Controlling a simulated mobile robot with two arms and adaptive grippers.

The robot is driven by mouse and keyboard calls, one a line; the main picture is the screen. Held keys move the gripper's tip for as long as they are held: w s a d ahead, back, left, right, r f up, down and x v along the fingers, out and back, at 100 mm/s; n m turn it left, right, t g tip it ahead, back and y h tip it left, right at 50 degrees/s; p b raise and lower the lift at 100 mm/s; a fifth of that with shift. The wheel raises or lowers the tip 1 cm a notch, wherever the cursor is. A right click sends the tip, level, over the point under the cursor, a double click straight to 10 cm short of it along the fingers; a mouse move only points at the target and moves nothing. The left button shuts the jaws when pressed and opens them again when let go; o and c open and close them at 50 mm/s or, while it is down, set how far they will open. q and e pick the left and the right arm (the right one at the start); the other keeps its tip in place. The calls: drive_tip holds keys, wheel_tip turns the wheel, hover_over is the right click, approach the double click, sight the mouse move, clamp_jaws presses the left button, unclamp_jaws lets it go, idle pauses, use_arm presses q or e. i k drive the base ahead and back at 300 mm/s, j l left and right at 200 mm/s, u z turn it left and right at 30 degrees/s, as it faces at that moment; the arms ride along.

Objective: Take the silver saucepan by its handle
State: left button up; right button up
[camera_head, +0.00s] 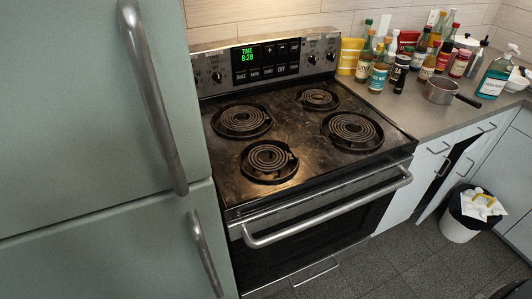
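The silver saucepan (439,91) stands upright on the counter to the right of the stove, in front of several bottles. Its dark handle (467,100) points to the right and slightly toward the front. The pan's inside looks empty, though it is small in this view. Neither of my grippers shows in the head view.
The coil stove (295,125) has bare burners. Bottles and jars (378,76) crowd the counter behind the pan, and a teal bottle (493,75) stands to its right. The counter front (415,118) is clear. A fridge (90,120) fills the left; a bin (463,222) stands below.

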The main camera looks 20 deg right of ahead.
sight(440, 91)
drive_tip(key=z, duration=1.8)
drive_tip(key=u, duration=0.25)
drive_tip(key=i+l+u, duration=0.2)
drive_tip(key=u, duration=0.2)
drive_tip(key=i+l+u, duration=0.4)
drive_tip(key=j, duration=0.1)
